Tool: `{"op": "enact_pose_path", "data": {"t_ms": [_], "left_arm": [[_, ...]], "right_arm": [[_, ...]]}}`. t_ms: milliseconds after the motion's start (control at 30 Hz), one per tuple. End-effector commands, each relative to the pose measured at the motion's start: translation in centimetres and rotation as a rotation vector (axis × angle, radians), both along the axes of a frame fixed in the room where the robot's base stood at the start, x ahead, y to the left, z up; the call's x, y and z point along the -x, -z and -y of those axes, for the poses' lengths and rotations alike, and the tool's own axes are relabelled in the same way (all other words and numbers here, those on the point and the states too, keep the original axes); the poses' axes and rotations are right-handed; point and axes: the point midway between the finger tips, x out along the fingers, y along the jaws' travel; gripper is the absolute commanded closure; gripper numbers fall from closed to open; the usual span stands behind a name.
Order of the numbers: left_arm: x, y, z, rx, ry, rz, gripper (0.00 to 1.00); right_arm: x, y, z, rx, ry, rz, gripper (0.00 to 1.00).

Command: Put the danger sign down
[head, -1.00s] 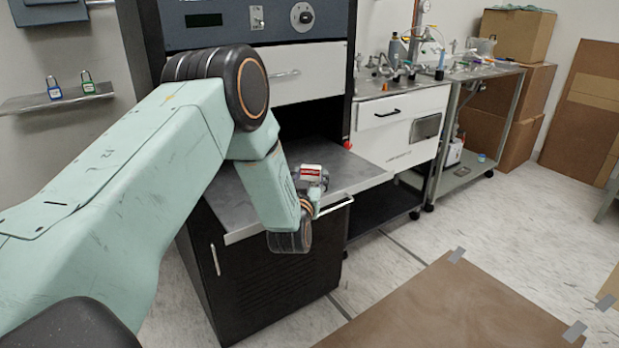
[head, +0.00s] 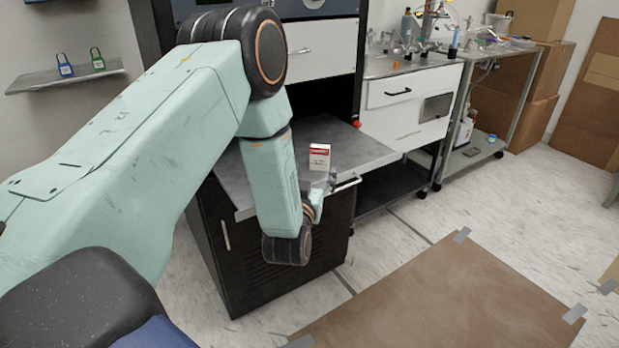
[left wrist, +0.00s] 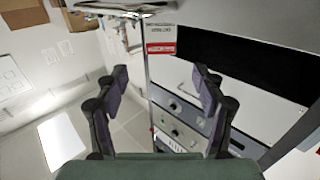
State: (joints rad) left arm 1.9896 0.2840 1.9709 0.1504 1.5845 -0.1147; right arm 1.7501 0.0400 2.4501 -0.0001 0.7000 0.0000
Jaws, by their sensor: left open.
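The danger sign (head: 320,157), a small white block with a red band, stands upright on the grey metal work surface (head: 372,156) of the black cabinet, near its front edge. In the left wrist view the sign (left wrist: 161,40) appears upside down, beyond the fingertips. My left gripper (left wrist: 160,84) is open, with nothing between its fingers and a gap to the sign. In the head view its fingers are mostly hidden by my left wrist, which hangs in front of the cabinet edge. My right gripper is not in view.
A wall shelf (head: 30,82) holds a blue and a green padlock. A white drawer unit (head: 408,108) and a bench with glassware stand to the right. A brown taped board (head: 430,300) lies on the floor.

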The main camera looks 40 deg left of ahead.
Motion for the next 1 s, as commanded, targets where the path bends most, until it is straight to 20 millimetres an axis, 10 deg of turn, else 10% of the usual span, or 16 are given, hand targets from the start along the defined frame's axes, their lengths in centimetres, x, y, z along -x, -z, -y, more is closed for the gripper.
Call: {"op": "enact_pose_path", "data": {"t_ms": [467, 600, 800, 1000], "left_arm": [[3.4, 0.4, 1.6, 0.004, 0.005, -0.014, 0.31], [5.3, 5.1, 3.7, 0.057, 0.063, -0.191, 0.31], [15.7, 16.9, 9.5, 0.205, 0.196, -0.729, 0.31], [29.7, 22.6, 13.5, 0.311, 0.274, -1.231, 0.31]], "right_arm": [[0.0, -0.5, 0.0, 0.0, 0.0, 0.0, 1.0], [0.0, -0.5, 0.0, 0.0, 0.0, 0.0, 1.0], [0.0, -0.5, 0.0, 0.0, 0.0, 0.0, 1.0], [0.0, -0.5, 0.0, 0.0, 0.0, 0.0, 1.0]]}}
